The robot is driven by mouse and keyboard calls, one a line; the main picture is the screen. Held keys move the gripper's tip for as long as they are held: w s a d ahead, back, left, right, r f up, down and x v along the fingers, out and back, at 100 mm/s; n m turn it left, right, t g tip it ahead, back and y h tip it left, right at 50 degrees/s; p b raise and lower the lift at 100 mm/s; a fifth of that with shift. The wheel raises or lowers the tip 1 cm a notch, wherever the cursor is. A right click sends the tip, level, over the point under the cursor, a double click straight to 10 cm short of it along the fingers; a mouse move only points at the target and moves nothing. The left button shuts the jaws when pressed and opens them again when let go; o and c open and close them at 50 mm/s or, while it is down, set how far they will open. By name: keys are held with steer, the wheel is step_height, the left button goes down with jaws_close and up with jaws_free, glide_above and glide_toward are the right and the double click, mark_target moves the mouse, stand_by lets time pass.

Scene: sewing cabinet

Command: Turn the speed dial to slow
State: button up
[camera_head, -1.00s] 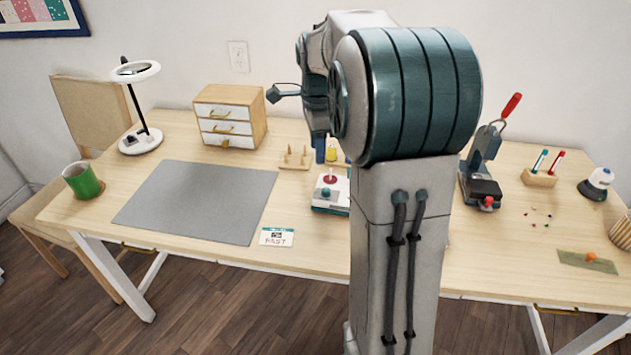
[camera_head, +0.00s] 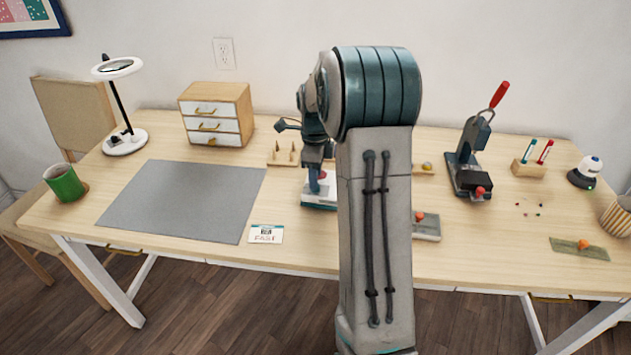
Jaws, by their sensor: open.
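A small white and teal box (camera_head: 319,201) stands on the table just left of my arm's column, and a red knob (camera_head: 322,174) shows on its top. My gripper (camera_head: 316,180) is open and reaches down over this box, right at the knob. The arm and the gripper hide most of the knob, so I cannot tell whether the fingers touch it or which way it points. A card (camera_head: 266,234) reading "FAST" lies at the table's front edge, left of the box.
A grey mat (camera_head: 185,200) covers the table's left part. A peg holder (camera_head: 283,158) stands behind the box. A grey block with an orange knob (camera_head: 427,227) is partly hidden by my arm. A lever press (camera_head: 470,170) stands to the right.

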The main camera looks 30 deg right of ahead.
steer(key=shift+f, duration=1.3)
jaws_close()
